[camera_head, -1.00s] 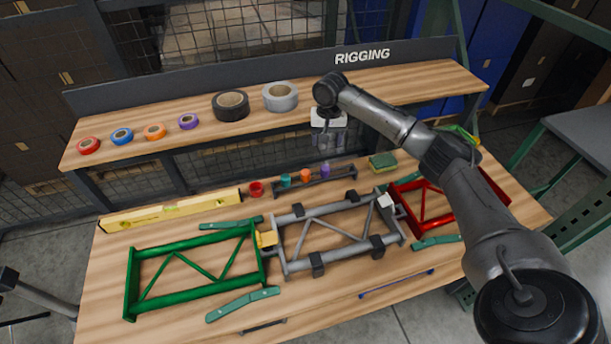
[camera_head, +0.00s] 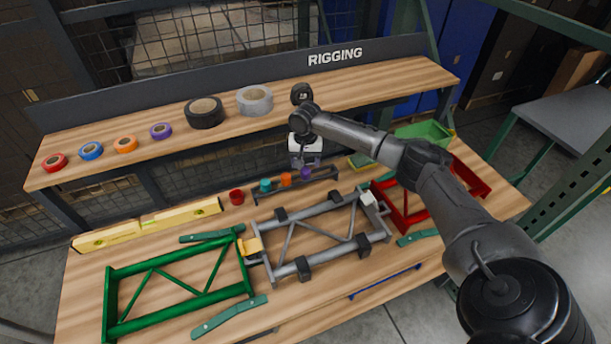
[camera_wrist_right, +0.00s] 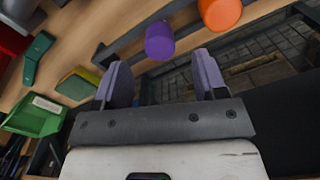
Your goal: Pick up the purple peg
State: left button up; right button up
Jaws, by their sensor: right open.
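The purple peg (camera_head: 305,174) stands at the right of a row of pegs in a dark rack (camera_head: 325,178) at the back of the bench. In the right wrist view the purple peg (camera_wrist_right: 160,42) shows beyond the fingertips, roughly centred between them. My right gripper (camera_head: 306,161) is open and empty, close to the peg; the wrist view shows its two purple-grey fingers (camera_wrist_right: 163,72) spread apart. I see no contact with the peg. My left gripper is not in view.
An orange peg (camera_head: 286,179) and a teal peg (camera_head: 265,185) stand left of the purple one, with a red piece (camera_head: 236,196) beyond. A green-yellow sponge (camera_wrist_right: 77,83) and green bin (camera_wrist_right: 35,117) lie nearby. A raised shelf (camera_head: 350,93) with tape rolls runs behind.

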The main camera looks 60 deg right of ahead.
aim_at(306, 170)
notch_tip(306, 170, down, 5)
jog(key=shift+f+b, duration=0.1)
jog(key=shift+b, duration=0.65)
jog(key=c, duration=1)
